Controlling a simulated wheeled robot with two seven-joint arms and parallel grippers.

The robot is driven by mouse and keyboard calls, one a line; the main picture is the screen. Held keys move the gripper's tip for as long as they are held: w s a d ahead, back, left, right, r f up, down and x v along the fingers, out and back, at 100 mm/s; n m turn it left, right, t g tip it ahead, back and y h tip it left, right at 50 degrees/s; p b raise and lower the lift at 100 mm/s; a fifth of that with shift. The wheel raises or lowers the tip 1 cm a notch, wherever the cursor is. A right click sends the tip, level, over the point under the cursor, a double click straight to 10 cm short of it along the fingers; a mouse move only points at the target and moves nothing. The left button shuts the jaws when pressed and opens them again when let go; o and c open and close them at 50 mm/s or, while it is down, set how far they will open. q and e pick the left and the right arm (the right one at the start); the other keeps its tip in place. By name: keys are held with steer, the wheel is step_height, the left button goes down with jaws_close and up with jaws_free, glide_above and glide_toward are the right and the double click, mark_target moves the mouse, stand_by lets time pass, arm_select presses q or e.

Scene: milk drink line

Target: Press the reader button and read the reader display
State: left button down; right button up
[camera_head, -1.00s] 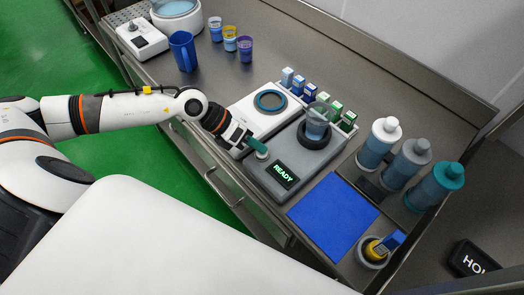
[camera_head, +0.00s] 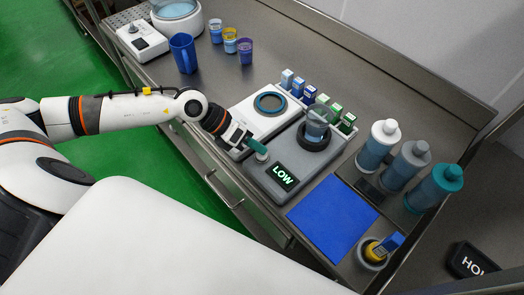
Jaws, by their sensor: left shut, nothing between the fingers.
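The reader (camera_head: 270,163) is a grey box on the steel counter, and its dark display (camera_head: 283,177) reads "LOW". A clear cup with bluish content (camera_head: 317,122) stands in the dark ring on the reader's back part. The light round reader button (camera_head: 262,155) is at the reader's near left corner. My left gripper (camera_head: 256,147) is shut and empty, with its teal fingertips at the button. I cannot tell whether they touch it. My right gripper is not in view.
A white device with a teal ring (camera_head: 270,103) stands left of the reader. Small coloured boxes (camera_head: 309,94) stand behind. A blue mat (camera_head: 333,217), several bottles (camera_head: 378,145) and a yellow-blue item in a pot (camera_head: 373,251) are to the right. A blue jug (camera_head: 183,53) and cups (camera_head: 230,40) are farther left.

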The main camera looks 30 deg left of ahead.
mark_target(258, 154)
arm_select(q)
steer(key=shift+r, duration=0.4)
steer(key=shift+r+p, duration=2)
steer(key=shift+r, duration=0.55)
steer(key=shift+d, duration=0.15)
